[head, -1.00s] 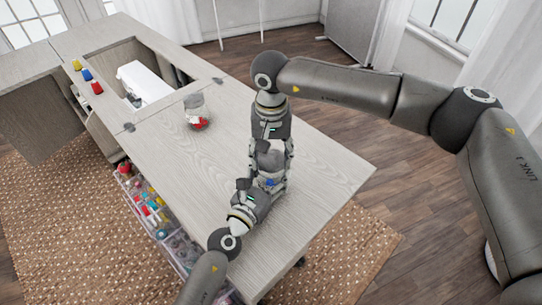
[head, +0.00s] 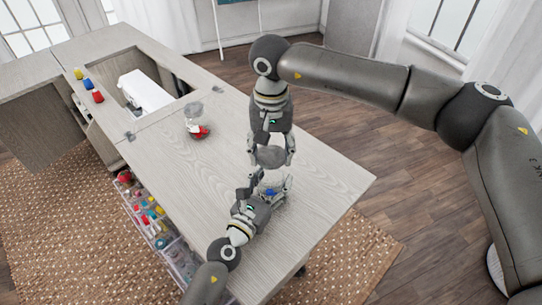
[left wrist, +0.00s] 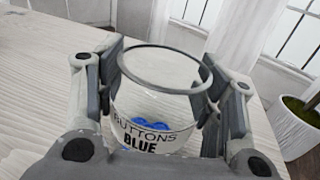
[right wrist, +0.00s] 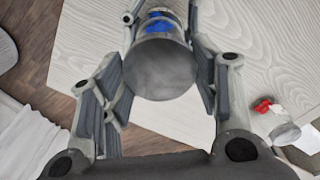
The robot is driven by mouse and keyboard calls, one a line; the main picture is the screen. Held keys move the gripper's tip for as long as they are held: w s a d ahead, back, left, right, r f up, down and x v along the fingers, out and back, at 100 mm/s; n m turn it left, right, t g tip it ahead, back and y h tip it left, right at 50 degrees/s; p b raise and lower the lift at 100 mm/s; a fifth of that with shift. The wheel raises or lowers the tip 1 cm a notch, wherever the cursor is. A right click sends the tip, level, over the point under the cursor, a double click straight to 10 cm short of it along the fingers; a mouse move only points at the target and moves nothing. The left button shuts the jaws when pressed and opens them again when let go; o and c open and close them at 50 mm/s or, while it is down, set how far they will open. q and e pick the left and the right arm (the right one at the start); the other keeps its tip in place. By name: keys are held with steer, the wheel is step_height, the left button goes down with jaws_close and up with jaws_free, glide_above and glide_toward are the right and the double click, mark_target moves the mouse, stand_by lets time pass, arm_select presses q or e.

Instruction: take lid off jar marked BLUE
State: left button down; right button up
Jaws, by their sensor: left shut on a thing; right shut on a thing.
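The clear jar marked BLUE (left wrist: 150,125) stands upright with blue buttons inside, its label facing the left wrist camera. Its round mouth looks open. My left gripper (left wrist: 163,88) is shut around the jar, with a finger on each side. In the head view the jar (head: 272,187) is near the right part of the tabletop, partly hidden by my left gripper. My right gripper (head: 271,158) is above it, shut on the round grey lid (right wrist: 165,70). The lid is held apart from the jar, above its mouth.
Another clear jar with red contents (head: 197,120) stands on the tabletop (head: 190,165). Yellow, blue and red spools (head: 88,84) sit near a white sewing machine (head: 147,91). An open drawer (head: 155,225) with sewing items is along the front. The right end of the table is clear.

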arm_select(q)
steer(key=shift+c, duration=1.5)
jaws_free()
